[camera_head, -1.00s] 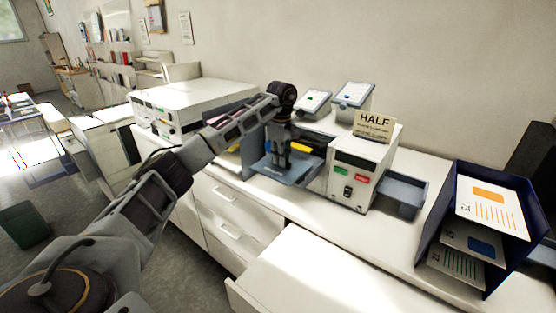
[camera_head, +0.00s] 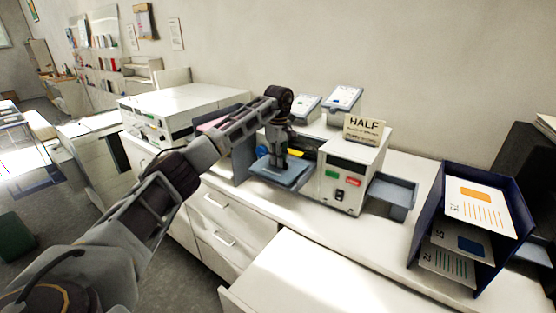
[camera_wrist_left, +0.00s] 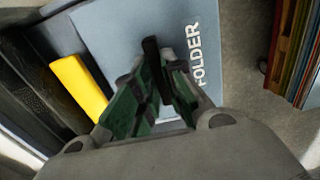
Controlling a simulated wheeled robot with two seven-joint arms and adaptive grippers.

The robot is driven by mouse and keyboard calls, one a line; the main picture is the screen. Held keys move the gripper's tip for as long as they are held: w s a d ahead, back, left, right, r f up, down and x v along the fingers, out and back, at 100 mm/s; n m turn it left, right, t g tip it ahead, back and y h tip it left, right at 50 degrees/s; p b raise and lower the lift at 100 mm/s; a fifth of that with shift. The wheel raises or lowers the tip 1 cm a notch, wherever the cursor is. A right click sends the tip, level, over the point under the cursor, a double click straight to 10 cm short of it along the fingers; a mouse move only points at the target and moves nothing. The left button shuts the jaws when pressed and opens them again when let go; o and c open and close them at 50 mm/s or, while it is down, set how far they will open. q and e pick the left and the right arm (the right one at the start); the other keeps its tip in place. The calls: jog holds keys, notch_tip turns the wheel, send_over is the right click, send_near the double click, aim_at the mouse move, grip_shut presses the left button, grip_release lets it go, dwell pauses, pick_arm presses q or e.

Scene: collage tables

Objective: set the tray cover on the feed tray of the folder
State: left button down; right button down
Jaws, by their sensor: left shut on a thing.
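The folder (camera_head: 344,185) is a white machine with green and red buttons on the counter, with a HALF sign on top. My left gripper (camera_head: 279,163) is at its left side, pointing down and shut on the tray cover (camera_head: 289,177), a flat blue-grey plate. In the left wrist view the cover (camera_wrist_left: 125,28) shows white FOLDER lettering, and the gripper (camera_wrist_left: 160,75) covers its middle. The feed tray is mostly hidden under the cover and arm, so I cannot tell whether the cover touches it. My right gripper is not in view.
A yellow part (camera_wrist_left: 80,88) lies beside the cover. A blue-grey tray (camera_head: 392,193) sticks out of the folder's right side. A dark blue rack (camera_head: 484,180) with printed sheets stands further right. A white machine (camera_head: 180,110) stands left. The counter front is clear.

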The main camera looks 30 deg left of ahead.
pick_arm(q)
jog(key=c, duration=1.4)
grip_release()
jog(key=shift+r, duration=0.1)
jog(key=shift+r, duration=5.9)
jog(key=shift+f, duration=0.1)
